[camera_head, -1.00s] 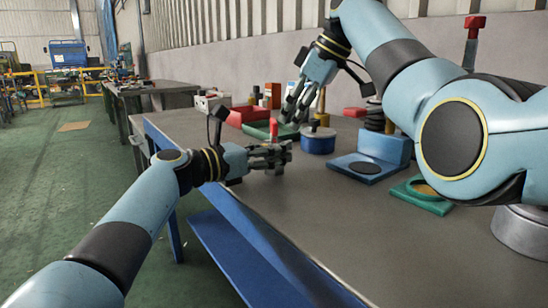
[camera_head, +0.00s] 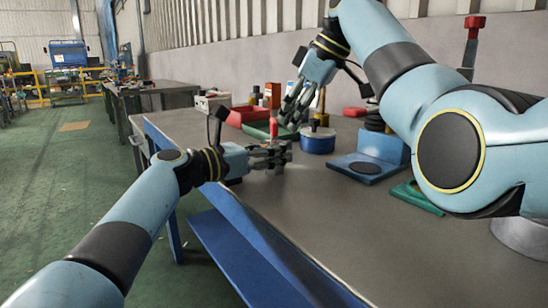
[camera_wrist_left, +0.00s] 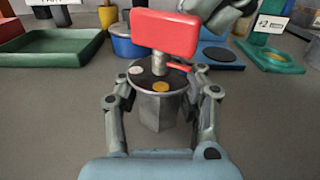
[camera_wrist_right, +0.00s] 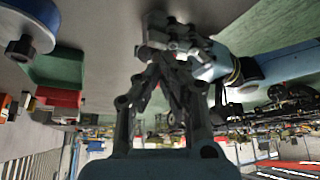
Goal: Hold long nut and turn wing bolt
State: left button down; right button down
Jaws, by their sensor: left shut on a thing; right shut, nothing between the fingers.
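The long nut (camera_wrist_left: 158,110) is a grey faceted block standing upright in the left wrist view. My left gripper (camera_head: 284,153) is shut on it, with one finger on each side; it also shows in the left wrist view (camera_wrist_left: 160,98). The wing bolt stands in the nut's top, its red wing (camera_wrist_left: 165,33) turned broadside to the left wrist camera. The red wing also shows in the head view (camera_head: 273,129). My right gripper (camera_head: 291,112) is shut and empty, pointing down just above and beside the wing. I cannot tell whether it touches the wing.
A blue round container (camera_head: 318,143), a green tray (camera_head: 262,130) and a red bin (camera_head: 243,114) stand behind the grippers. A blue stand (camera_head: 383,152) with a black disc is to the right. The dark tabletop (camera_head: 300,210) in front is clear.

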notch_tip(320, 180, up, 6)
jog(key=shift+s+d, duration=0.2)
jog(key=shift+d, duration=0.15)
dwell(0.6)
pick_arm(q)
jog(key=c, duration=0.7)
grip_release()
jog(key=shift+c, duration=0.2)
jog(key=shift+a, duration=0.1)
